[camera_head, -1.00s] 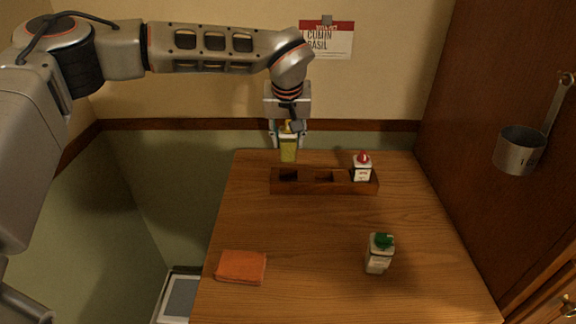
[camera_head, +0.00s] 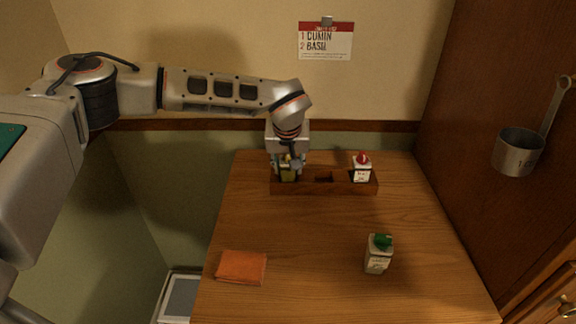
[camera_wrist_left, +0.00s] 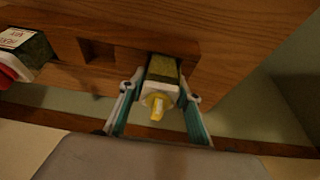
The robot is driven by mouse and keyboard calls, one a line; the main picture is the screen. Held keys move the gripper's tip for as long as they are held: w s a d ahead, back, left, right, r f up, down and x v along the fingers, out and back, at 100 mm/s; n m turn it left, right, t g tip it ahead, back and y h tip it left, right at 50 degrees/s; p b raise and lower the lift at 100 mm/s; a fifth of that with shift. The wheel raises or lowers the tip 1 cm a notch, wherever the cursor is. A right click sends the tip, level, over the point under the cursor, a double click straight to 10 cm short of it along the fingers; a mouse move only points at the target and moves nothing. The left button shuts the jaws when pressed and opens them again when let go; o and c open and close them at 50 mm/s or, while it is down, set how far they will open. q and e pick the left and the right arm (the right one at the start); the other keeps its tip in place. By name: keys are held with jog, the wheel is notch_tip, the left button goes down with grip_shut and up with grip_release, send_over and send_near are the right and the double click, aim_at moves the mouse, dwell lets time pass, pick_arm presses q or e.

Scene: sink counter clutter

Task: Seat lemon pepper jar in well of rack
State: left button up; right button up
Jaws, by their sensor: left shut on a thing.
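My left gripper (camera_head: 288,165) is shut on the yellow-topped jar (camera_head: 289,174), which I take as the lemon pepper jar. In the left wrist view the jar (camera_wrist_left: 163,80) stands between both fingers, its yellow cap toward the camera. The jar is at the left well of the wooden rack (camera_head: 343,188), with its lower part hidden by the rack's front wall. Whether it touches the well floor cannot be told. The rack's middle well (camera_head: 324,177) is empty. A red-capped jar (camera_head: 362,170) sits in the right well. My right gripper is not in view.
A green-capped jar (camera_head: 378,254) stands on the wooden counter (camera_head: 300,225) at front right. An orange cloth (camera_head: 241,266) lies at front left. A metal cup (camera_head: 518,152) hangs on the right. A note (camera_head: 325,41) is on the back wall. The counter's middle is clear.

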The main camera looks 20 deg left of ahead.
pick_arm(q)
jog(key=shift+f, duration=0.15)
jog(key=o, duration=1.2)
jog(key=shift+s+r, duration=0.1)
jog(key=shift+r, duration=0.45)
jog(key=b+v, duration=0.1)
jog(key=v, duration=1)
jog(key=shift+s+r, duration=0.1)
